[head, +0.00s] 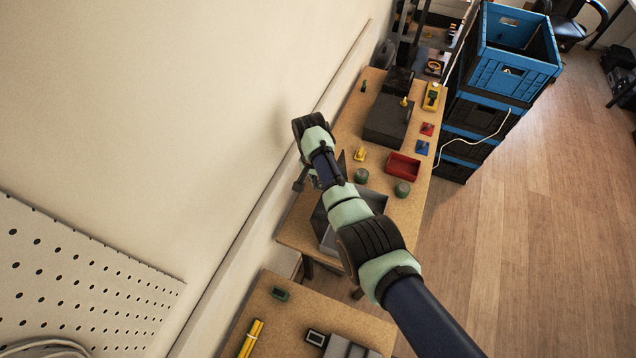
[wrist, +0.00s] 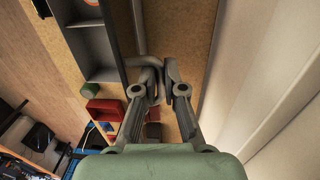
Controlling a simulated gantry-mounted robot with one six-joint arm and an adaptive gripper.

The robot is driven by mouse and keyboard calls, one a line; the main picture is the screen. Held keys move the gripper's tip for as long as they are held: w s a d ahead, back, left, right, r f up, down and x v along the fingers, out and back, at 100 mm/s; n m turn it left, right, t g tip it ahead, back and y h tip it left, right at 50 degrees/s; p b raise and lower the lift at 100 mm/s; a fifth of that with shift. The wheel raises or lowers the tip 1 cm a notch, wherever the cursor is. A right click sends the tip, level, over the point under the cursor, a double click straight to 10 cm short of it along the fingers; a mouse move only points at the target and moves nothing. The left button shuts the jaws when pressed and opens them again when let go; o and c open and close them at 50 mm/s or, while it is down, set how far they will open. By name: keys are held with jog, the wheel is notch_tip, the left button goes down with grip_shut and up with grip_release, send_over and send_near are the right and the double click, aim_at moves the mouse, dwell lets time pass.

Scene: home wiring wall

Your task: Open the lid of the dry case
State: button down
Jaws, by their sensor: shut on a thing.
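The dry case is a grey box (head: 325,228) on the wooden bench, partly hidden by my arm in the head view. In the wrist view its compartments (wrist: 88,42) are visible from above, with a divider and an orange item inside, so it stands at least partly open. A grey bar with a bent, handle-like end (wrist: 150,62) lies beside the case wall; it appears to belong to the lid. My gripper (wrist: 157,82) is shut on this handle, on the wall side of the case. In the head view my gripper (head: 301,183) is small and partly hidden. The lid's exact angle is unclear.
The wall (head: 220,80) runs close beside my gripper. Green jars (head: 402,188), a red bin (head: 403,167) and a dark box (head: 386,122) stand farther along the bench. Blue crates (head: 510,60) are stacked on the floor beyond. A pegboard (head: 80,285) is at lower left.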

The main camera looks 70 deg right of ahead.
jog(key=shift+w+a+f, duration=0.2)
jog(key=shift+w+f, duration=0.15)
jog(key=shift+f, duration=0.05)
jog(key=c, duration=1.6)
grip_release()
jog(key=shift+o, duration=0.2)
jog(key=shift+w+r, duration=0.1)
jog(key=shift+w, duration=0.15)
jog(key=shift+r, duration=0.2)
notch_tip(320, 180, up, 12)
jog(key=shift+w+d+f, duration=0.15)
jog(key=shift+w, duration=0.15)
jog(key=shift+s, duration=0.1)
